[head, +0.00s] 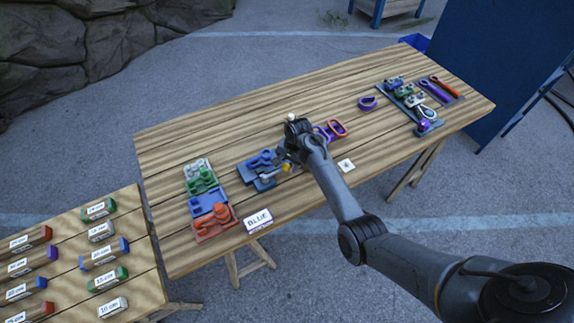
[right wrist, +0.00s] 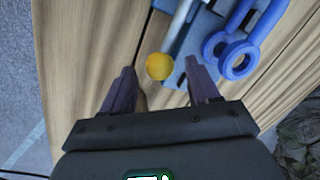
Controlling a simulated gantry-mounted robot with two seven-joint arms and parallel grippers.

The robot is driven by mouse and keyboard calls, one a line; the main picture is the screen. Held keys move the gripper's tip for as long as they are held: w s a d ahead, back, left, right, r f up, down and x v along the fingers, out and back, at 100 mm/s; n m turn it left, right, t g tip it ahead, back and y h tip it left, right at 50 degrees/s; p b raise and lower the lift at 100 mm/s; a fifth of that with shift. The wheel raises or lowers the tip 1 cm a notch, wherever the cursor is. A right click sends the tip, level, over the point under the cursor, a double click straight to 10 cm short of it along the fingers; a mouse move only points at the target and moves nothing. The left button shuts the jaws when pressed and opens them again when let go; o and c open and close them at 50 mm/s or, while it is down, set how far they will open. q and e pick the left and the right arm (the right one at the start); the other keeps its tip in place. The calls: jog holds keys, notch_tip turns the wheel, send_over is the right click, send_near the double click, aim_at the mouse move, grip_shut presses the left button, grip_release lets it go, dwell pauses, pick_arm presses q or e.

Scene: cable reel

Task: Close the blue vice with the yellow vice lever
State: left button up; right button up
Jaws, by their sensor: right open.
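The blue vice (head: 258,163) sits on the front middle of the wooden table in the head view. Its lever is a grey rod (right wrist: 181,27) with a round yellow knob (right wrist: 159,67); the knob also shows in the head view (head: 286,168). My right gripper (right wrist: 161,80) is open. In the right wrist view the yellow knob appears between the fingertips and close to them; I cannot tell whether they touch it. Blue vice parts (right wrist: 203,30) lie just beyond the right finger. My right arm partly covers the vice's right side in the head view. My left gripper is not in view.
Grey, green, blue and orange parts (head: 207,197) stand in a row left of the vice. A "BLUE" card (head: 258,220) lies at the front edge. Purple and orange rings (head: 337,128) lie behind my right arm. Tools fill the far right; the table's back left is clear.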

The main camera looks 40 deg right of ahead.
jog(key=shift+w+f, duration=0.15)
jog(key=shift+f, duration=0.5)
grip_shut()
